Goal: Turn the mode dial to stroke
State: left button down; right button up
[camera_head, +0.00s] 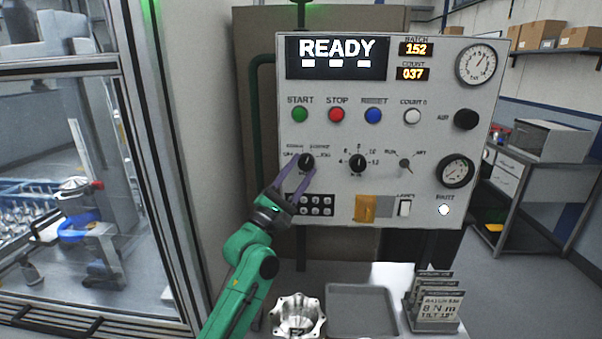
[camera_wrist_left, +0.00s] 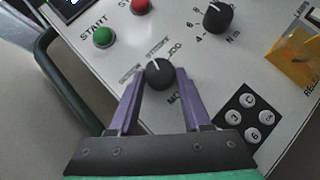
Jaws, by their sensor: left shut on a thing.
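The mode dial (camera_head: 306,161) is a black knob at the left of the control panel, under the green START button. It also shows in the left wrist view (camera_wrist_left: 159,73), with its white pointer line toward the printed labels at its upper side. Most of its labels are too small or covered to read; "JOG" reads beside it in the wrist view. My left gripper (camera_head: 296,170) has its purple fingers on either side of the knob, shut on it. It also shows in the left wrist view (camera_wrist_left: 157,85). My right gripper is in neither view.
To the right of the dial are another black knob (camera_head: 358,162) and a small switch (camera_head: 405,164). A keypad (camera_head: 316,205) and a yellow flap (camera_head: 366,208) sit below. A grey tray (camera_head: 362,312) and a metal housing (camera_head: 297,316) lie on the table underneath.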

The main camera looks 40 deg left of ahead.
pick_arm(q)
jog(key=shift+m+h, duration=0.5)
jog(key=shift+c, duration=1.8)
grip_release()
jog(key=b+v, duration=0.4)
jog(key=v, duration=1)
jog(key=shift+s, duration=0.4)
jog(key=shift+r, duration=0.1)
